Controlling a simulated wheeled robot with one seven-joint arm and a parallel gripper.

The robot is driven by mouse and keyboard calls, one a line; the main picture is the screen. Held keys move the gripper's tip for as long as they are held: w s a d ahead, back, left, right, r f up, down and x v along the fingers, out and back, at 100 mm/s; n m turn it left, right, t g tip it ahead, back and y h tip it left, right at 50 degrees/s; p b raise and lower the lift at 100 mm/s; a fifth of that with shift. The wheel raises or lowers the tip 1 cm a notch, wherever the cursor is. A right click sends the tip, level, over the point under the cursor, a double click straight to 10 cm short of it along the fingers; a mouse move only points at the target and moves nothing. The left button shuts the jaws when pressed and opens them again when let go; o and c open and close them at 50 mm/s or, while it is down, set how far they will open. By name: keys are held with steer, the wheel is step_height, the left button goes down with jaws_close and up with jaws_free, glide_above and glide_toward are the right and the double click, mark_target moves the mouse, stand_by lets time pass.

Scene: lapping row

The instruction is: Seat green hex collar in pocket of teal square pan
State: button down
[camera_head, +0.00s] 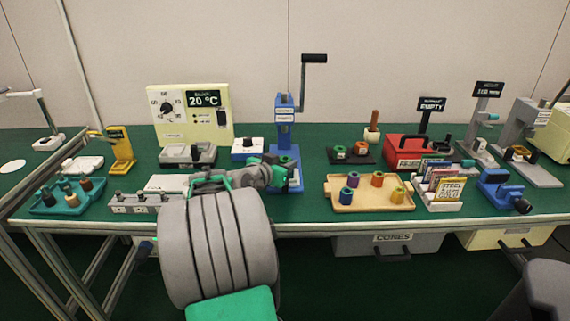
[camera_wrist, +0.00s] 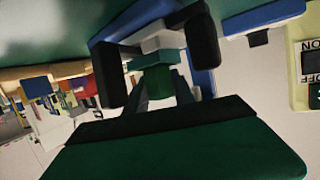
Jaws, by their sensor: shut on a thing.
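My gripper (camera_head: 281,174) reaches in at the blue hand press (camera_head: 284,140), mid-table. In the wrist view my gripper (camera_wrist: 158,88) is shut on the green hex collar (camera_wrist: 155,82), between its grey fingers. Just beyond the collar is a teal piece (camera_wrist: 172,58), which looks like the teal square pan, with a pale grey block behind it. Collar and teal piece overlap in view; I cannot tell whether they touch. The pan's pocket is hidden.
A teal tray (camera_head: 57,207) with several pegs lies far left. A tan tray (camera_head: 372,204) with several coloured collars stands right of the press, a black tray (camera_head: 368,159) behind it. A grey switch strip (camera_head: 135,208) lies left of my gripper.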

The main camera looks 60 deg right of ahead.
steer(key=shift+f, duration=0.15)
steer(key=shift+r, duration=0.25)
stand_by(0.4)
steer(key=shift+w+b, duration=0.1)
steer(key=shift+b, duration=0.85)
steer(key=shift+b, duration=0.4)
steer(key=shift+h+b, duration=0.3)
steer(key=shift+b, duration=0.45)
stand_by(0.4)
steer(key=shift+f, duration=0.15)
steer(key=shift+r, duration=0.2)
stand_by(0.4)
